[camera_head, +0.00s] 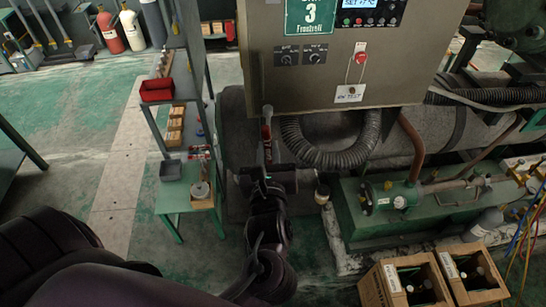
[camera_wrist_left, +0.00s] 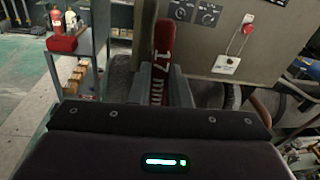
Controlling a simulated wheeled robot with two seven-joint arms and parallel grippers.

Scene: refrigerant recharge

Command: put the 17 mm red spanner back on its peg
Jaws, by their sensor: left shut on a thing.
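My left gripper (camera_head: 267,168) is shut on the red 17 mm spanner (camera_head: 266,133), in front of the grey control cabinet. The spanner stands roughly upright, with its top end above the gripper. In the left wrist view the red spanner (camera_wrist_left: 163,42) shows the white "17 mm" marking, and the gripper fingers (camera_wrist_left: 163,85) stand on both sides of it. Its lower part is hidden by my gripper. I cannot make out a peg for it in either view. My right gripper is not in view.
The cabinet (camera_head: 290,75) is close behind the spanner. A grey shelf post (camera_head: 156,130) with a red bin (camera_head: 157,90) and a green stand (camera_head: 178,196) are on the left. Green machinery (camera_head: 350,215) and wooden crates (camera_head: 383,287) are on the right. Open floor lies at far left.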

